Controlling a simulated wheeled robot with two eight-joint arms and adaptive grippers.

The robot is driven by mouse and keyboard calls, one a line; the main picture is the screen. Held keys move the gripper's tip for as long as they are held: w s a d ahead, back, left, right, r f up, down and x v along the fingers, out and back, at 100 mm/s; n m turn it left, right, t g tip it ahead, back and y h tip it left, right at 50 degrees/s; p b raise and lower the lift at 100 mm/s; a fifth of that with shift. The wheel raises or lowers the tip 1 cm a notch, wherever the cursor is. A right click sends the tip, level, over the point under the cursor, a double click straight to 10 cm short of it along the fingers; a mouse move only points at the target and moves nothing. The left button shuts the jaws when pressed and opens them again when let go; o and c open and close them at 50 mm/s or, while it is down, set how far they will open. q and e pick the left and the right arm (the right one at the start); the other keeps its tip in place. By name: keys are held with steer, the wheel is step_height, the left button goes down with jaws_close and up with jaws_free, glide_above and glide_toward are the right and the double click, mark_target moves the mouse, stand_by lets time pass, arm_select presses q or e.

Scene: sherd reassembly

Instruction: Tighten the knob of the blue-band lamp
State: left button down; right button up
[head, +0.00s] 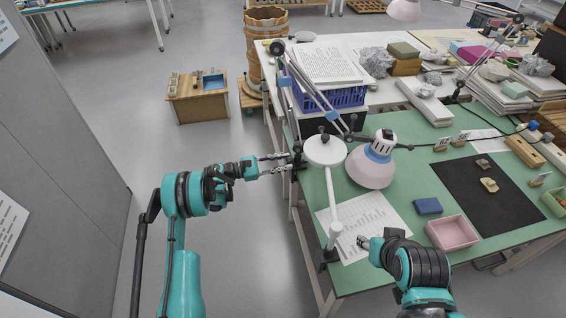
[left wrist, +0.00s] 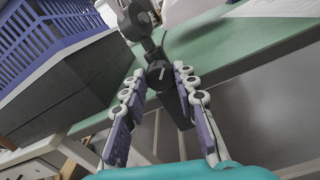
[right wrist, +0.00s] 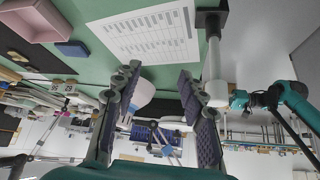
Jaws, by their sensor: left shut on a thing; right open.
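The blue-band lamp has a pale pink shade (head: 371,168) with a blue band (head: 378,151) and a jointed arm above the green table. Its black clamp (head: 299,157) is on the table's left edge. My left gripper (head: 287,163) reaches it from the left. In the left wrist view, a black knob (left wrist: 160,74) with a light line on its face sits between the fingertips (left wrist: 161,80), which are shut on it. My right gripper (head: 362,242) is over the front of the table. In the right wrist view its fingers (right wrist: 158,78) are apart and empty.
A white lamp (head: 334,200) on its own clamp stands between my grippers. A blue crate (head: 334,97) stands just behind the knob. A printed sheet (head: 370,222), pink tray (head: 452,233), blue block (head: 428,206) and dark mat (head: 470,205) lie on the table.

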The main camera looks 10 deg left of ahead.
arm_select(q)
steer(key=shift+m, duration=0.7)
steer(key=c, duration=1.2)
jaws_free()
steer(key=v, duration=1.2)
steer(key=shift+o, duration=0.2)
steer(key=shift+r, duration=0.15)
